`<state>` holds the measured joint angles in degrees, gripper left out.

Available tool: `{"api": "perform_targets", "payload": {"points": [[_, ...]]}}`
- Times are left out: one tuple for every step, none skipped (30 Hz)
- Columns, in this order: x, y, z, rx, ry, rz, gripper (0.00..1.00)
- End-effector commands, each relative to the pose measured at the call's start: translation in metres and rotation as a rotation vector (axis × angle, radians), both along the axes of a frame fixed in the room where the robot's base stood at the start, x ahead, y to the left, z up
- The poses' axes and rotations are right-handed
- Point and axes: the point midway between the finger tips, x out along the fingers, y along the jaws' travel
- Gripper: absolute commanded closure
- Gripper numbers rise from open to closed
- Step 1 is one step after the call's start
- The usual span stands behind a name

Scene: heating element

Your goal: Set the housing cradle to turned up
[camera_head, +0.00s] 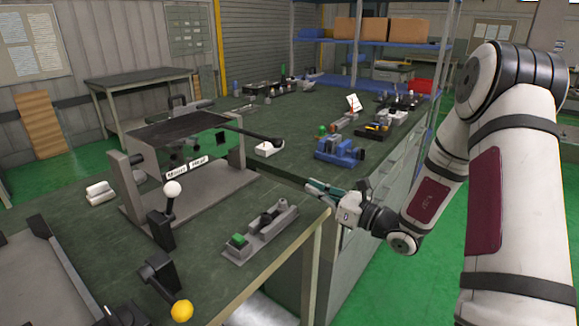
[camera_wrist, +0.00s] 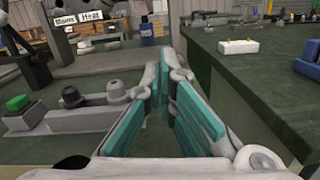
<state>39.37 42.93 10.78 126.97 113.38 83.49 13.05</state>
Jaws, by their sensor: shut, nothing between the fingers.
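What looks like the housing cradle (camera_head: 180,127) is a dark flat plate held between two grey uprights on a grey base. In the wrist view only the labels (camera_wrist: 80,18) and part of the stand show, at upper left. My gripper (camera_head: 318,190) has its teal-padded fingers closed and empty, beyond the bench's right edge and apart from the cradle. The fingers also show in the wrist view (camera_wrist: 164,80).
A grey block with a green button (camera_head: 238,240) lies on the near bench. A white-ball lever (camera_head: 172,189) and a yellow-ball lever (camera_head: 182,311) stand to its left. A blue fixture (camera_head: 340,151) and a white block (camera_head: 268,149) sit on the far bench.

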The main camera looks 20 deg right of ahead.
Motion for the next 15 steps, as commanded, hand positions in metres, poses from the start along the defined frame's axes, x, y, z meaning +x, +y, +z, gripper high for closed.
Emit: {"api": "perform_targets", "payload": {"points": [[0.002, 0.002, 0.000, -0.001, -0.001, 0.002, 1.00], [0.004, 0.003, 0.000, -0.001, -0.001, 0.002, 1.00], [0.007, 0.005, 0.001, -0.002, -0.001, 0.002, 1.00], [0.010, 0.007, 0.001, -0.002, -0.002, 0.003, 1.00], [0.013, 0.010, 0.001, -0.002, -0.002, 0.003, 1.00], [0.018, 0.014, 0.002, -0.002, -0.002, 0.004, 1.00], [0.023, 0.017, 0.002, -0.001, -0.003, 0.005, 1.00], [0.028, 0.020, 0.003, -0.002, -0.003, 0.005, 1.00], [0.034, 0.025, 0.003, -0.002, -0.002, 0.005, 1.00], [0.039, 0.028, 0.004, -0.001, -0.003, 0.005, 1.00], [0.044, 0.032, 0.004, 0.000, -0.002, 0.006, 1.00], [0.051, 0.036, 0.004, -0.002, -0.002, 0.005, 1.00], [0.055, 0.040, 0.005, -0.002, -0.002, 0.005, 1.00], [0.060, 0.043, 0.006, -0.001, -0.003, 0.006, 1.00], [0.067, 0.047, 0.006, -0.001, -0.003, 0.005, 1.00]]}}
